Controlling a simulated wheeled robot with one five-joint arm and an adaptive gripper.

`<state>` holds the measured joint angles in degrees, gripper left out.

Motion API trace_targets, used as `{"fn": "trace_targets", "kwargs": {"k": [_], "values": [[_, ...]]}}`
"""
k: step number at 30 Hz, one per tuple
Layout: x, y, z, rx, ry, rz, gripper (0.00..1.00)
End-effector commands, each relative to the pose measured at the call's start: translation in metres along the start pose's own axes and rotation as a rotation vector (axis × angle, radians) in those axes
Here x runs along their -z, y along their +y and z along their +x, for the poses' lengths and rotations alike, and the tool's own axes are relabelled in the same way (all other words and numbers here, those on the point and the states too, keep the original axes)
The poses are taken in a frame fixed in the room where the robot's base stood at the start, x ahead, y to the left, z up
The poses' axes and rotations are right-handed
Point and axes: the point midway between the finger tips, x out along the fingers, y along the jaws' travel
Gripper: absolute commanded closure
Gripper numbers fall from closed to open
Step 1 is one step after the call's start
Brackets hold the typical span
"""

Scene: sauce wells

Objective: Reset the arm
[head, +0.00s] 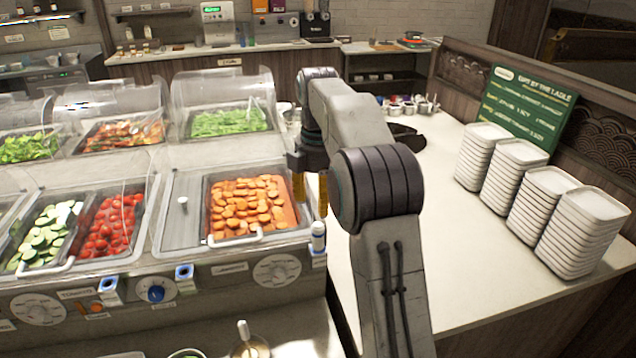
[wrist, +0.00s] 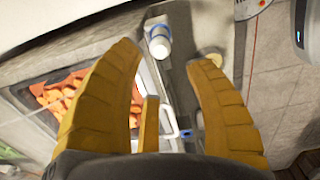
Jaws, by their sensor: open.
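My arm (head: 372,190) reaches up and over the counter, bent at its joints. In the wrist view my gripper (wrist: 165,58) is open, with nothing held between the fingers.
A tray of orange carrot pieces (head: 248,204) lies left of my gripper, with tomatoes (head: 112,222) and cucumbers (head: 46,234) farther left. Clear covers (head: 222,90) stand behind. Several stacks of white plates (head: 582,232) stand right, by a green sign (head: 527,106). The right counter's middle is clear.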

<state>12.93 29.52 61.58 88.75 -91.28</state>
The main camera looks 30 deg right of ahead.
Motion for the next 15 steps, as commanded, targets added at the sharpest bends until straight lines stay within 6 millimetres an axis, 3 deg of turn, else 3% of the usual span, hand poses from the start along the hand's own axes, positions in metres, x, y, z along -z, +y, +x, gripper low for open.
{"fn": "trace_targets", "kwargs": {"k": [6,15], "values": [[0.000,0.001,-0.023,0.000,0.000,0.000,0.52],[0.000,0.000,-0.039,0.000,0.000,0.000,0.52]]}}
